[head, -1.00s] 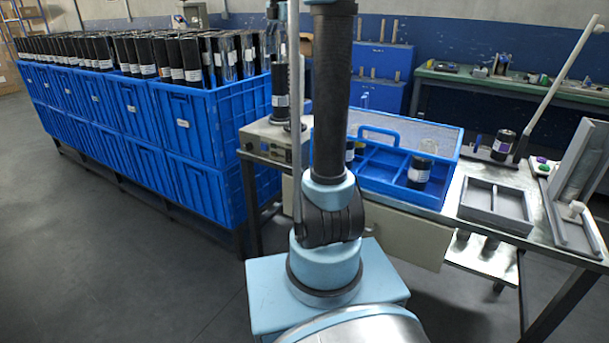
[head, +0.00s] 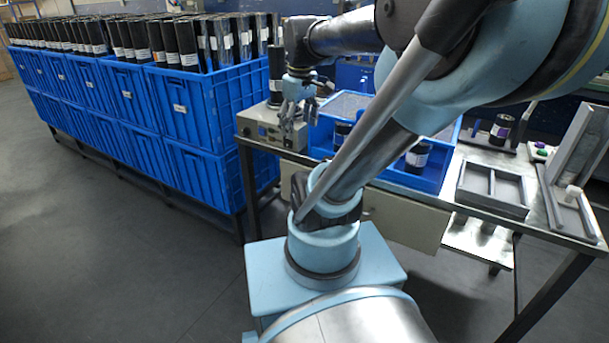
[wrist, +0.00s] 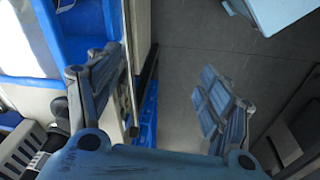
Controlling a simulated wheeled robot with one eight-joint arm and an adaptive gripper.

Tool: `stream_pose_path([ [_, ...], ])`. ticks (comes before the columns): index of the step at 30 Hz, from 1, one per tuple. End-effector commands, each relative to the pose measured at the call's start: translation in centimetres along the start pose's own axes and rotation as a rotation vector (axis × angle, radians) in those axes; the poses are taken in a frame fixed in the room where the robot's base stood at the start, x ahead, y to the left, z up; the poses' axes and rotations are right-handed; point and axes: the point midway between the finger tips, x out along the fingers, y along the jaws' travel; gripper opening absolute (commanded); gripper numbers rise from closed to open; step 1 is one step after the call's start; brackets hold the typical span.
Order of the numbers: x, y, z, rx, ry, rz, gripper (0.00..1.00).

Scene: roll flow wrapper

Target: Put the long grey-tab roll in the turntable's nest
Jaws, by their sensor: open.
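My gripper (head: 294,112) hangs fingers down above the table's left front part, by the beige control box (head: 268,128). Two dark rolls with white labels, one (head: 342,134) and another (head: 417,157), stand in the blue divided tray (head: 432,180). A third dark roll (head: 275,75) stands at the control box. A roll with a purple label (head: 499,130) stands at the right. I cannot make out a grey tab or identify the turntable's nest; my arm covers part of the table.
Blue crates (head: 205,110) full of dark rolls line the left. A grey two-part tray (head: 492,190) and a slanted grey fixture (head: 575,150) occupy the table's right side. The floor (head: 110,240) at front left is clear.

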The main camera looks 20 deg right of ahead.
Motion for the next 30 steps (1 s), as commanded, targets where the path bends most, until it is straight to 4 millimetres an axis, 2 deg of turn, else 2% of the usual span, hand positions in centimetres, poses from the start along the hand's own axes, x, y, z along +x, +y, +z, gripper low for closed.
stream_pose_path([
  [1,1.6,-1.0,1.5,0.072,0.005,0.003,0.73],
  [6,6.2,-3.6,5.4,0.328,0.024,0.011,0.73],
  [12,9.8,-5.4,8.1,0.520,0.039,0.014,0.73],
  [17,10.7,-6.1,8.5,0.568,0.043,0.014,0.73],
  [30,10.7,-6.0,8.5,0.569,0.042,0.014,0.73],
])
